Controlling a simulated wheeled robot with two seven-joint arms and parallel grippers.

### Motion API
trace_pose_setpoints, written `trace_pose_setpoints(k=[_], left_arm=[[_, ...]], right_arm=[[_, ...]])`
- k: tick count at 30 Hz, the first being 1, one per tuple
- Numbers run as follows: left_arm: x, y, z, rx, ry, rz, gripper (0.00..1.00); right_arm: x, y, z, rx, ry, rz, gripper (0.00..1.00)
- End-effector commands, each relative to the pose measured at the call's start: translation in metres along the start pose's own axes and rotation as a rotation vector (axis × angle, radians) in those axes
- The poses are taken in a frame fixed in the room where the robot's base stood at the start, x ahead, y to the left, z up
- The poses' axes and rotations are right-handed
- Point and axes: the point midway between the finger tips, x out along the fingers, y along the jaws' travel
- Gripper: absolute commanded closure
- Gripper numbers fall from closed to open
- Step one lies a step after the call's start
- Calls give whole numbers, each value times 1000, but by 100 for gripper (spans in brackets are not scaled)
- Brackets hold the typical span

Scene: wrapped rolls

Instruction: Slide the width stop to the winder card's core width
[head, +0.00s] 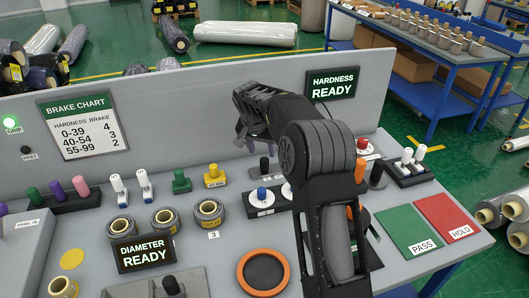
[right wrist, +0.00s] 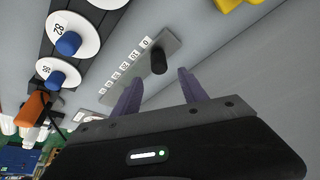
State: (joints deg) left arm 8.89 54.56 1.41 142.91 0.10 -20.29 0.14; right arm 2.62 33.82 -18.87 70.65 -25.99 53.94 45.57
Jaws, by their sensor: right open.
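In the right wrist view, the width stop looks to be the black knob (right wrist: 159,61) on a grey slotted strip (right wrist: 128,78) with small white number labels. The knob stands near the label that reads 0. My right gripper (right wrist: 157,88) is open, its two purple-grey fingers apart, with the knob seen beyond and between their tips and nothing held. In the head view my right gripper (head: 259,146) points down over the console, and my arm hides part of the strip below it. I cannot make out a winder card. My left gripper is not in view.
A yellow block (head: 214,177), a green block (head: 181,181) and several wrapped rolls (head: 208,213) are to the left. The back panel (head: 215,92) rises behind; green and red pads (head: 407,228) lie right.

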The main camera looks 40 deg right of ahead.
Motion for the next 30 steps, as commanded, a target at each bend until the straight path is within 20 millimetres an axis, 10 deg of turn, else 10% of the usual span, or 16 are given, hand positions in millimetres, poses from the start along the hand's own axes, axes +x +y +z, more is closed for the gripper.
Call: trace_pose_setpoints(k=[11,30], left_arm=[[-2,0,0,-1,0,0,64],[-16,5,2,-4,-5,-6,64]], right_arm=[[5,0,0,0,-1,1,50],[78,0,0,0,0,0,50]])
